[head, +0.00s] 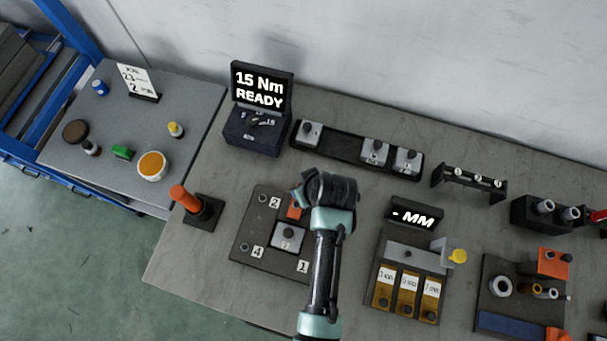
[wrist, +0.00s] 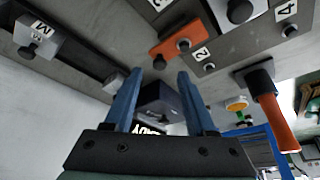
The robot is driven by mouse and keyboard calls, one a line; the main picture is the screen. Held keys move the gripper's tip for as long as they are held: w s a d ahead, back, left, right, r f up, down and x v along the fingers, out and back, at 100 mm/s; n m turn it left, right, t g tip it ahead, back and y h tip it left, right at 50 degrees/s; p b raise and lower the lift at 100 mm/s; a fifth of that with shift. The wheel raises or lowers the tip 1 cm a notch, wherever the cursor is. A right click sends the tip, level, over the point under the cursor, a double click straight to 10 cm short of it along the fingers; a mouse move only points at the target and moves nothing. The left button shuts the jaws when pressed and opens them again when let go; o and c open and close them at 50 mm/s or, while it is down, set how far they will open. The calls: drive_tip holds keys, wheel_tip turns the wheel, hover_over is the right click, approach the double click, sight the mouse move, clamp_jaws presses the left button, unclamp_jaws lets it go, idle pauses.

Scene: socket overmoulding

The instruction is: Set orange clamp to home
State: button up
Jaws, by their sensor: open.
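An orange clamp (head: 294,210) lies on the dark fixture plate (head: 250,222), beside the number 2 label; my arm hides part of it in the head view. In the wrist view the orange clamp (wrist: 180,42) is a slanted bar with dark knobs, near the 2 label. My gripper (wrist: 157,75) is open, its two blue fingers apart with nothing held between them. The clamp shows beyond the fingertips, apart from them. In the head view my wrist covers the fingers. I cannot tell which spot is the clamp's home.
An orange-handled tool (head: 187,199) stands in a black holder left of the plate. A display box (head: 258,120) reads 15 Nm READY. A black rack (head: 350,147) stands behind. Another orange part (head: 553,262) sits in the right tray.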

drive_tip(key=shift+x, duration=1.75)
clamp_jaws()
